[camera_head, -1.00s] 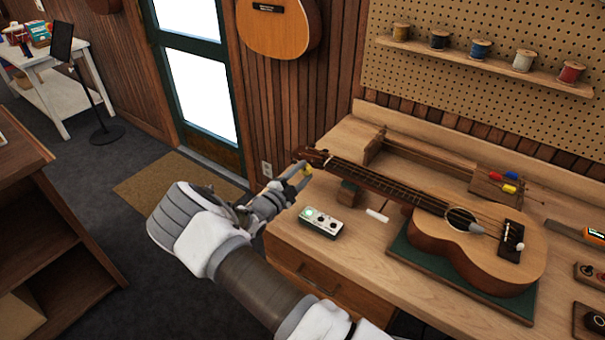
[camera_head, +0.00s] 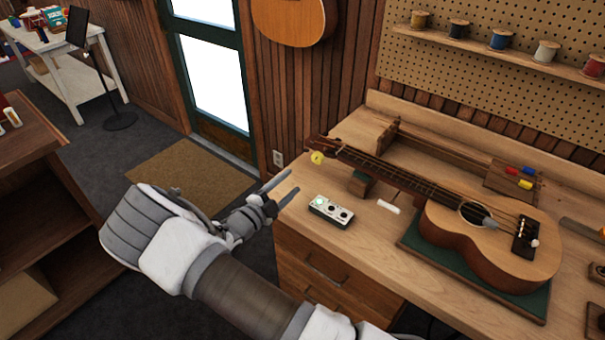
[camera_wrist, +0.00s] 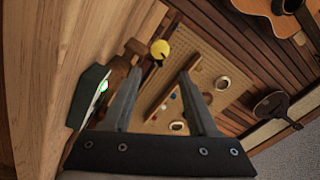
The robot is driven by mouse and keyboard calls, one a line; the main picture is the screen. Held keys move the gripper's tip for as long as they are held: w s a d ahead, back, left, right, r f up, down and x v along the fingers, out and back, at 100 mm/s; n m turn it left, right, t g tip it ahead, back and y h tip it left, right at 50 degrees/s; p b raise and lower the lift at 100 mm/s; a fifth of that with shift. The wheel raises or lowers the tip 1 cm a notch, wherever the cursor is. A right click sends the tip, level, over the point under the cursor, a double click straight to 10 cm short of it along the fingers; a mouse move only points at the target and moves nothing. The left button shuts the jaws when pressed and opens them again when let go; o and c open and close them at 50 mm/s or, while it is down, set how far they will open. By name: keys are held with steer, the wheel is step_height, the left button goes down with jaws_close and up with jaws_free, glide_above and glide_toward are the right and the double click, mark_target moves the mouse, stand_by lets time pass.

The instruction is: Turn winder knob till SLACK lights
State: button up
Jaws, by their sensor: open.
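The yellow winder knob (camera_head: 317,157) sits at the headstock end of the ukulele (camera_head: 490,232), which lies on the bench with its neck pointing left. My gripper (camera_head: 293,181) is open and empty, a little left of and apart from the knob. In the wrist view the knob (camera_wrist: 160,48) shows beyond the gap between my open fingers (camera_wrist: 162,65). A small pale box (camera_head: 331,209) with a lit green lamp at its left end and dark round spots stands on the bench. Its lettering is too small to read, so I cannot tell which lamp is SLACK.
A small white piece (camera_head: 388,207) lies near the box. The ukulele body rests on a green mat (camera_head: 418,250), and a block (camera_head: 361,184) stands under its neck. A shelf of thread spools (camera_head: 500,52) hangs behind. Open floor lies left of the bench (camera_head: 300,215).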

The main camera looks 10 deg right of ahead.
steer(key=v, duration=0.5)
steer(key=shift+s+a, duration=0.15)
steer(key=shift+a, duration=0.05)
steer(key=s+d+r+m+g+y, duration=0.2)
steer(key=s+d+r+m+g, duration=0.4)
steer(key=m, duration=0.7)
steer(key=s+d+r+m+g+y, duration=0.2)
steer(key=s+d+r+m+g, duration=0.45)
steer(key=m, duration=0.55)
steer(key=s+r+m+t+y, duration=0.2)
steer(key=s+r+m+y, duration=0.2)
steer(key=s+r+m, duration=0.3)
steer(key=s+d+r+m+t+y, duration=0.1)
steer(key=s+r+m+t+y, duration=0.2)
steer(key=m, duration=1.5)
steer(key=shift+s+r+m+y, duration=0.3)
steer(key=shift+s+r+y, duration=0.6)
steer(key=shift+s+r, duration=1.4)
steer(key=shift+s+d+f, duration=0.2)
steer(key=shift+s+f, duration=0.25)
